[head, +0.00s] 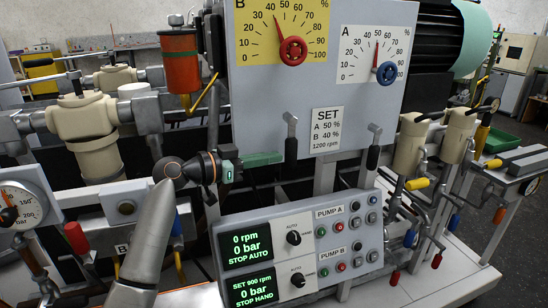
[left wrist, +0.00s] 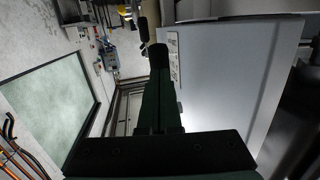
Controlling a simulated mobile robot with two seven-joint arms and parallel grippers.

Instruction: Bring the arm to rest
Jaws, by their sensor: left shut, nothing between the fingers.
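My left arm (head: 150,235) comes in from the lower left in the head view. Its gripper (head: 279,158) has dark green fingers, is shut and holds nothing. The fingers point right, in front of the grey panel's lower edge, with their tips close to the black handle of a lever (head: 291,149); I cannot tell whether they touch. In the left wrist view the shut fingers (left wrist: 160,90) reach up the middle, with a black handle (left wrist: 158,56) at their tips. My right gripper is not in view.
A control box (head: 300,250) with green displays stands below the gripper. A second lever (head: 373,156) is to the right. Dials B (head: 282,30) and A (head: 375,45) are above. An orange cylinder (head: 180,62) and pale valves (head: 88,130) stand left.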

